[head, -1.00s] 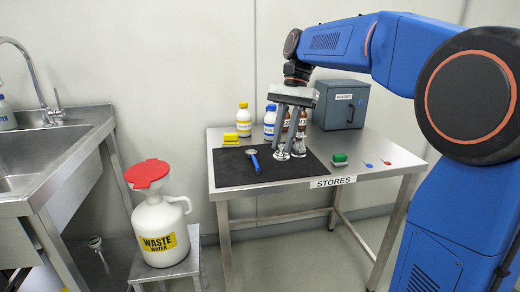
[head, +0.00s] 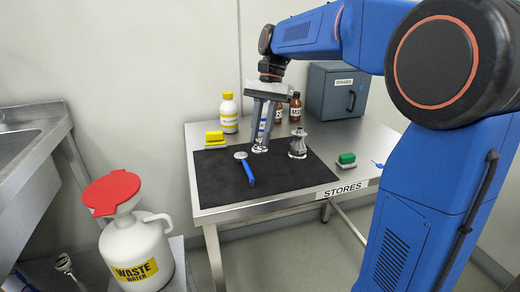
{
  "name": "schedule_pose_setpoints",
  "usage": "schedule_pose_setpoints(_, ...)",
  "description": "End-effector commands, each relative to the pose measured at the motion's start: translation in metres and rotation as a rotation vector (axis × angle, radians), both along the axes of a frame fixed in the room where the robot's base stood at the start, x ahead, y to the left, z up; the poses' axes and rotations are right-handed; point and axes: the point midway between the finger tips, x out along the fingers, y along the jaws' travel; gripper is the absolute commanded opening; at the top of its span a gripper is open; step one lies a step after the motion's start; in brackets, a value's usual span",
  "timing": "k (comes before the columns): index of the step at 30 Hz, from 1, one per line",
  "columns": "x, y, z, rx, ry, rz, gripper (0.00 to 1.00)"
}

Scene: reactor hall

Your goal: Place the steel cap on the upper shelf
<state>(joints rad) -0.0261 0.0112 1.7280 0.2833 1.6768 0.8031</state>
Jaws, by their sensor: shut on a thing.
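My gripper (head: 261,146) points down over the black mat (head: 218,178) on the steel table. Its fingers are shut on a small shiny piece at their tips, which looks like the steel cap (head: 260,149); the fingers hide most of it. It appears at or just above the mat; I cannot tell if it touches. A steel fitting with a narrow upright top (head: 298,147) stands on the mat just right of my gripper, apart from it. No upper shelf is in view.
Behind stand a yellow-capped bottle (head: 229,113), brown bottles (head: 295,108) and a grey cabinet (head: 336,91). A waste jug (head: 137,250) and sink (head: 22,145) are left.

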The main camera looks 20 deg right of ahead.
Motion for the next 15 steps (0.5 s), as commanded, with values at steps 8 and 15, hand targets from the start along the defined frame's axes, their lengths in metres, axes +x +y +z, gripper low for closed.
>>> schedule_pose_setpoints(8, 0.000, 0.000, -0.020, 0.000, 0.001, -0.001, 0.00)
schedule_pose_setpoints(15, 0.000, 0.000, -0.046, 0.000, 0.000, 0.000, 0.00)
